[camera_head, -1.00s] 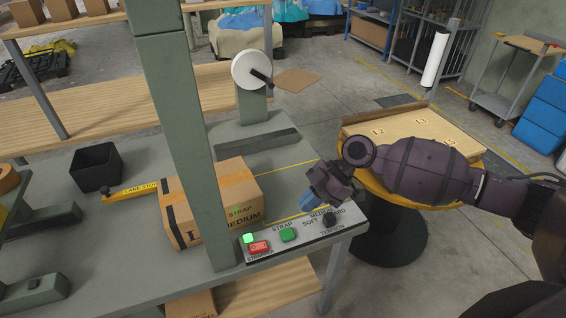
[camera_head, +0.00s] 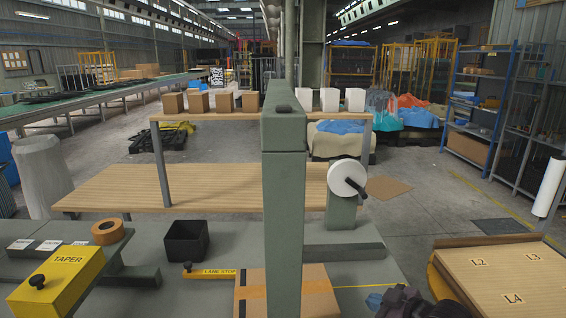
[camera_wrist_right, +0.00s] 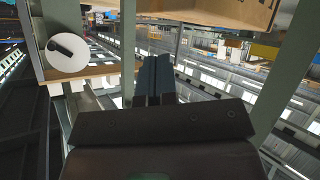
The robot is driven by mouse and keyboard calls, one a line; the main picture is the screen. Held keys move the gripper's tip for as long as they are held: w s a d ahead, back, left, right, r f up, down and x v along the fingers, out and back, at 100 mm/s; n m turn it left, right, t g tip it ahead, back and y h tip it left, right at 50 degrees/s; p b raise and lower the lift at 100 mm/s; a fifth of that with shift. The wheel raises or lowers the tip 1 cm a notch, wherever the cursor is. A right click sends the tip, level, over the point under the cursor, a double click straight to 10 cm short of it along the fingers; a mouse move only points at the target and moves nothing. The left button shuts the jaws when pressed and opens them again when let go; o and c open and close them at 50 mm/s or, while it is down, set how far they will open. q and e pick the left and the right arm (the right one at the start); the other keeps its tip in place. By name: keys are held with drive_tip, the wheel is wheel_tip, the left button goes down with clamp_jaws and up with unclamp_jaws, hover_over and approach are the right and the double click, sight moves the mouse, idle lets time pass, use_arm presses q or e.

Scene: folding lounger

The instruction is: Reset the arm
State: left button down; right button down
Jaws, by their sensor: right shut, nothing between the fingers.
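My right gripper (camera_head: 374,301) shows at the bottom edge of the head view, just right of a brown carton (camera_head: 318,293). Most of its arm is cut off by the frame. In the right wrist view its two dark fingers (camera_wrist_right: 153,78) are together with nothing between them. The grey-green post (camera_head: 284,200) of the strapping machine stands in front of the carton and hides part of it. The machine's button panel is outside the head view. My left gripper is not in view.
A white reel (camera_head: 347,178) stands behind the carton. A black bin (camera_head: 186,241), a tape roll (camera_head: 107,232) and a yellow taper (camera_head: 57,283) are to the left. A wooden board marked L2, L3 and L4 (camera_head: 500,273) lies at the right. The wooden shelf (camera_head: 200,187) is behind.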

drive_tip(key=s+d+f+m+h, duration=0.3)
drive_tip(key=s+f, duration=0.5)
drive_tip(key=s, duration=0.4)
drive_tip(key=s+d+f+m+t+h, duration=0.1)
drive_tip(key=s+d+f+m+h, duration=0.3)
drive_tip(key=s+f, duration=0.5)
drive_tip(key=s+m, duration=0.2)
drive_tip(key=s, duration=0.2)
